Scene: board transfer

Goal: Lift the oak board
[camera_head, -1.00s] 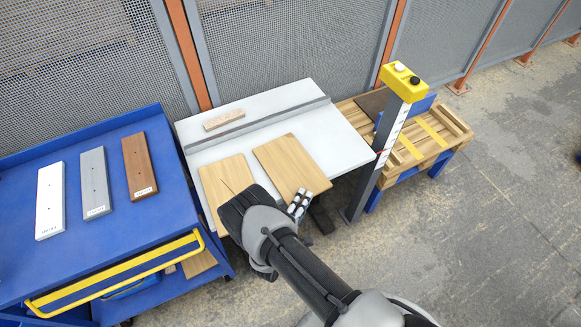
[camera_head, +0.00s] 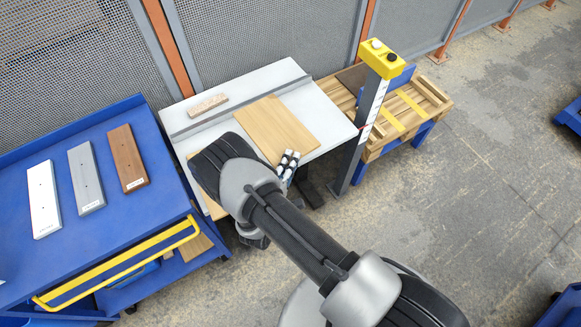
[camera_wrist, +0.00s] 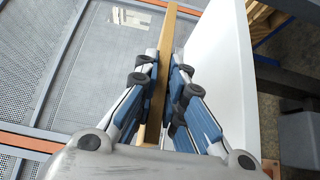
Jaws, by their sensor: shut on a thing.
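A pale wooden board (camera_head: 272,125), oak-coloured, is in the head view over the white table (camera_head: 320,95). My gripper (camera_head: 290,163) is shut on its near edge. In the wrist view, the board (camera_wrist: 159,85) is edge-on between the pads of my gripper (camera_wrist: 164,95), with a gap between it and the white tabletop (camera_wrist: 232,70). It appears raised off the table; its exact height is unclear. A second pale board (camera_head: 211,207) lies on the table's left part, mostly hidden by my wrist.
A low fence (camera_head: 225,115) crosses the table, with a small wooden block (camera_head: 207,104) behind it. A blue cart (camera_head: 90,225) at left holds white, grey and brown boards. A post with a yellow button box (camera_head: 383,60) and a pallet (camera_head: 420,105) stand at right.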

